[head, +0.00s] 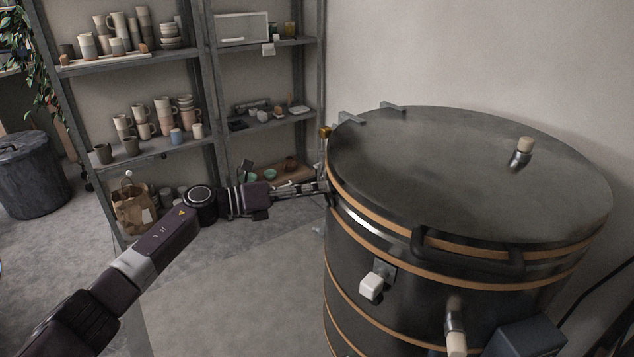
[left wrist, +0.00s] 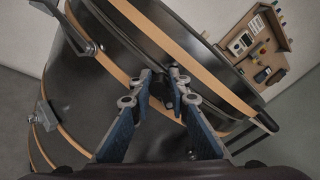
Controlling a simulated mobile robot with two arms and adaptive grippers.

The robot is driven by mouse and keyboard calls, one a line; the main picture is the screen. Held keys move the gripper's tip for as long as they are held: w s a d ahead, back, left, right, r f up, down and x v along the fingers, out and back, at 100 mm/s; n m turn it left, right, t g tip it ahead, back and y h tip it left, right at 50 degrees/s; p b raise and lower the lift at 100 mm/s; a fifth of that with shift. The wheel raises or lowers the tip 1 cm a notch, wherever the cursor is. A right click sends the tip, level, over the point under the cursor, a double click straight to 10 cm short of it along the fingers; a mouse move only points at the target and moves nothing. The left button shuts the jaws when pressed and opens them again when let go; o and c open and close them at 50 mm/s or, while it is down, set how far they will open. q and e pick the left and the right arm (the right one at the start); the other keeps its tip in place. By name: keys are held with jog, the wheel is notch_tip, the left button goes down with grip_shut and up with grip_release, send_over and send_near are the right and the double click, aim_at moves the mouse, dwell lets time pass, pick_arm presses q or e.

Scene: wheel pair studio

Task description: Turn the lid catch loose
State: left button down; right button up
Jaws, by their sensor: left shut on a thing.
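The kiln (head: 350,255) is a dark round drum with orange-tan bands, at the right in the head view. Its flat dark lid (head: 430,165) lies closed on top. My left gripper (head: 326,188) reaches the kiln's left side just under the lid's rim. In the left wrist view its blue-padded fingers (left wrist: 160,88) are closed on a small dark part at the band, which I take to be the lid catch (left wrist: 164,91). The fingers hide most of the catch, and the head view does not show it clearly. My right gripper is not in view.
A black handle (head: 465,249) runs along the lid's front edge. A pale knob (head: 372,287) and a peg (head: 456,330) stick out of the kiln's front. Shelves of cups (head: 150,152) stand behind. The grey floor (head: 235,290) left of the kiln is clear.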

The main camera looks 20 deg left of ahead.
pick_arm(q)
jog(key=n, duration=0.1)
jog(key=f+n+p, duration=0.1)
jog(key=n, duration=0.2)
jog(key=shift+w+a+f, duration=0.25)
jog(key=shift+a+f, duration=0.05)
jog(key=shift+f, duration=0.1)
jog(key=shift+f+n+g+p, duration=0.3)
jog(key=shift+f+n+p, duration=0.2)
jog(key=shift+n, duration=0.4)
jog(key=shift+s, duration=0.1)
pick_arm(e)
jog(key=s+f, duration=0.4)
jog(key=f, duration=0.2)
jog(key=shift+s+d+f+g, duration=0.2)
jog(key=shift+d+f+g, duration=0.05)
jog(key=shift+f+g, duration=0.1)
pick_arm(q)
jog(key=shift+d+f, duration=0.1)
jog(key=shift+f, duration=0.05)
jog(key=c, duration=1.9)
grip_release()
jog(key=shift+r, duration=0.3)
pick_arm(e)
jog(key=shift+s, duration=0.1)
pick_arm(q)
jog(key=f+v, duration=0.1)
jog(key=v, duration=1.1)
jog(key=shift+r, duration=0.35)
